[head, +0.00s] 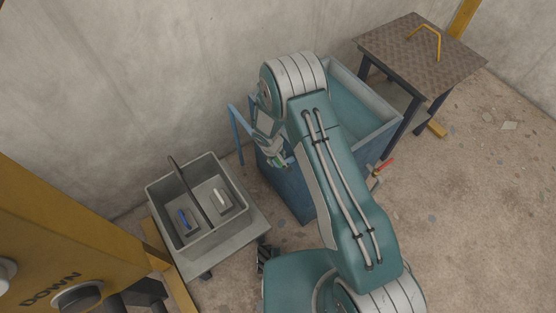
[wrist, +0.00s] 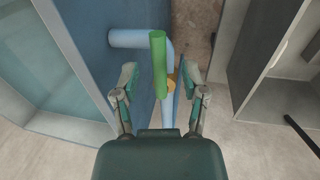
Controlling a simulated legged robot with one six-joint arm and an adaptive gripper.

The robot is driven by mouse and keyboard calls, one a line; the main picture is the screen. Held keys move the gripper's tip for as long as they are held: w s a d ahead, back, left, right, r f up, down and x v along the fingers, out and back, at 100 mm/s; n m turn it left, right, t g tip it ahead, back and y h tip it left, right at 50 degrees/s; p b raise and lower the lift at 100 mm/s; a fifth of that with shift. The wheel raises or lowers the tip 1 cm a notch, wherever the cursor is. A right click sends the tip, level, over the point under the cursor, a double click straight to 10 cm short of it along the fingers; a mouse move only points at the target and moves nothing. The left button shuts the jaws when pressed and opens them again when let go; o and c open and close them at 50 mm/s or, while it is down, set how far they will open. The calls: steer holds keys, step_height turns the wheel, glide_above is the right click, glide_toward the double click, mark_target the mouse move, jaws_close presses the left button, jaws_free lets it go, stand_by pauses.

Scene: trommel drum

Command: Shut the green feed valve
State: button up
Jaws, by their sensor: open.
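The green feed valve handle (wrist: 158,65) is a straight green bar in the wrist view. It lies over a light blue pipe (wrist: 128,39) that leaves a blue wall and bends toward me. The bar runs roughly along the near stretch of pipe, slightly tilted. A small orange-yellow part (wrist: 171,83) shows beside the bar's near end. My gripper (wrist: 165,84) is open, with one finger on each side of the handle and pipe. I see no finger touching the bar. In the head view my gripper (head: 274,152) is at the left side of the blue tank, and the valve is mostly hidden there.
The blue open-topped tank (head: 300,200) stands behind my arm. A red handle (head: 384,166) sticks out on its right. A grey tote (head: 156,205) with blue- and white-handled tools stands on a low stand at left. A table (head: 395,55) with a yellow handle is at back right.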

steer(key=shift+w+d+f, duration=0.15)
steer(key=shift+d+f, duration=0.05)
steer(key=shift+f, duration=0.75)
jaws_close()
steer(key=shift+a+m, duration=0.15)
steer(key=shift+m, duration=0.15)
steer(key=w+a+m+g, duration=0.2)
steer(key=a+m, duration=0.6)
steer(key=m, duration=0.9)
steer(key=shift+g+y, duration=0.3)
steer(key=shift+g, duration=0.2)
steer(key=shift+a+m, duration=0.15)
steer(key=shift+m, duration=0.15)
steer(key=shift+w, duration=0.1)
